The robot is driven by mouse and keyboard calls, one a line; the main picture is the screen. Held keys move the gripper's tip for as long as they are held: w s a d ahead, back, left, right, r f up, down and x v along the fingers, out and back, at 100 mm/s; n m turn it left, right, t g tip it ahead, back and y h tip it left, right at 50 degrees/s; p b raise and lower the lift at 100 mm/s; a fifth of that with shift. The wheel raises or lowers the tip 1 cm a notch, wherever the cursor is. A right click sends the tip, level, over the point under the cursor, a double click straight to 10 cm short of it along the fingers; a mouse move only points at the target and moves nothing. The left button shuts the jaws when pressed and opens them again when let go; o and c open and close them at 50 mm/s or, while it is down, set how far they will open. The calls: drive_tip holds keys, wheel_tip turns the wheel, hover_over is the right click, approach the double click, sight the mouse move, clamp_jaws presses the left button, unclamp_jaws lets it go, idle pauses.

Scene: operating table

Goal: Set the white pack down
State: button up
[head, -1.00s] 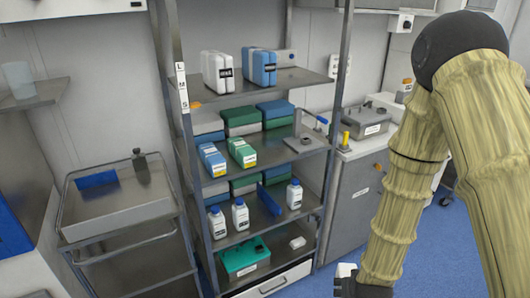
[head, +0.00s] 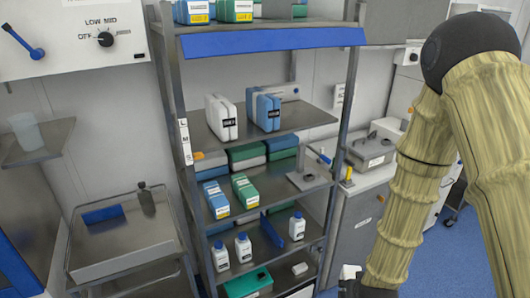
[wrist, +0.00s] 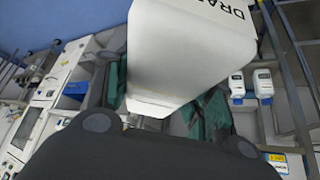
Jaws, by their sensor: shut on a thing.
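In the wrist view my gripper (wrist: 163,108) is shut on a white pack (wrist: 195,50) with dark lettering that begins "DRA". The pack fills the upper middle of that view, and its far end is cut off. In the head view only a small part of my gripper (head: 352,284) shows at the bottom edge, with a bit of white (head: 349,271) at it. Another white pack (head: 218,120) stands upright on the rack's upper-middle shelf, beside a blue pack (head: 263,110).
The metal rack's shelf (head: 310,116) has bare room right of the blue pack. Lower shelves hold blue and green cartons (head: 245,190) and white bottles (head: 243,246). A trolley tray (head: 110,240) stands left. A counter with a metal box (head: 370,152) is right.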

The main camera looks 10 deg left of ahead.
wheel_tip(320, 180, up, 3)
drive_tip(key=shift+s+p, duration=0.1)
drive_tip(key=shift+p, duration=0.8)
drive_tip(key=shift+r+p, duration=0.75)
drive_tip(key=shift+p, duration=0.1)
drive_tip(key=shift+f, duration=0.2)
